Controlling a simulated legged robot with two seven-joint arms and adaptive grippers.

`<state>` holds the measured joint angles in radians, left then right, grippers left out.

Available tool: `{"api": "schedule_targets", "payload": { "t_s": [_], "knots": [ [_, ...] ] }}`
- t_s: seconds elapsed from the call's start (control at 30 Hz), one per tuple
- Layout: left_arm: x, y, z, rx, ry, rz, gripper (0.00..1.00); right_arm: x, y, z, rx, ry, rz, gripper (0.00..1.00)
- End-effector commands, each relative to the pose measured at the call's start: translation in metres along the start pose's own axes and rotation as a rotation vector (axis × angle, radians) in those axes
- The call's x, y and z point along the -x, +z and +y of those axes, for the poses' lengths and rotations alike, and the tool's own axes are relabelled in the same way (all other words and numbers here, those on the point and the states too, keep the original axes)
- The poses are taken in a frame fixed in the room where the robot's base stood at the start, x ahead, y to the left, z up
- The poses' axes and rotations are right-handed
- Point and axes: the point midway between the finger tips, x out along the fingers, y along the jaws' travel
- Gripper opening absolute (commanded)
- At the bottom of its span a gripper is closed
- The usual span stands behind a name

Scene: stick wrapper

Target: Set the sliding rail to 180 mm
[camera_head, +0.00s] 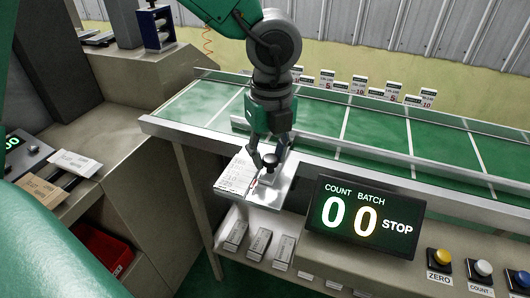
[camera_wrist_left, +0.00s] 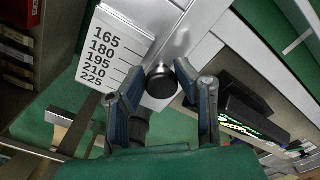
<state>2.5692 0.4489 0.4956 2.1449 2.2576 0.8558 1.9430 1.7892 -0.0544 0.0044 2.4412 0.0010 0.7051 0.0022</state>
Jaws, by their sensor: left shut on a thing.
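My left gripper (camera_head: 268,162) comes down from above at the near edge of the conveyor and is shut on the black knob (camera_head: 270,158) of the sliding rail (camera_head: 264,195). In the left wrist view the round knob (camera_wrist_left: 160,82) lies between the two fingertips (camera_wrist_left: 160,80). The white scale plate (camera_wrist_left: 112,40) beside the metal rail (camera_wrist_left: 182,35) carries the marks 165, 180, 195, 210 and 225. Which mark the rail stands at I cannot tell. The scale plate also shows in the head view (camera_head: 236,170), partly hidden. My right gripper is out of view.
A display (camera_head: 365,217) reading COUNT 0, BATCH 0 and STOP stands right of the rail. A yellow ZERO button (camera_head: 440,258) and others are at the lower right. Several small cards stand along the green conveyor (camera_head: 380,125). Boxes (camera_head: 260,243) lie on a shelf below.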

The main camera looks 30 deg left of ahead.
Motion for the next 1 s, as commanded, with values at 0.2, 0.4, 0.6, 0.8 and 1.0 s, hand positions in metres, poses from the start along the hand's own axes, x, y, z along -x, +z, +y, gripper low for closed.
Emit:
{"api": "schedule_targets", "payload": {
  "t_s": [0.2,0.4,0.6,0.8,1.0],
  "knots": [
    [0.006,0.013,-0.022,0.0,-0.023,0.003,0.0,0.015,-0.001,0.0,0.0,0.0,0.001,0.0],
    [0.006,0.011,-0.022,-0.001,-0.025,0.0,0.0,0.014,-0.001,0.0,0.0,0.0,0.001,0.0],
    [0.006,0.011,-0.022,-0.002,-0.022,-0.001,0.48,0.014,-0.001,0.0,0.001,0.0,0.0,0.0],
    [0.004,0.015,-0.019,-0.001,-0.019,0.001,0.48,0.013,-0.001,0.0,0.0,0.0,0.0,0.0],
    [0.018,0.017,-0.018,0.0,-0.021,0.002,0.48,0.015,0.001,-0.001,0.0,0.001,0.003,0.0]
  ]
}}
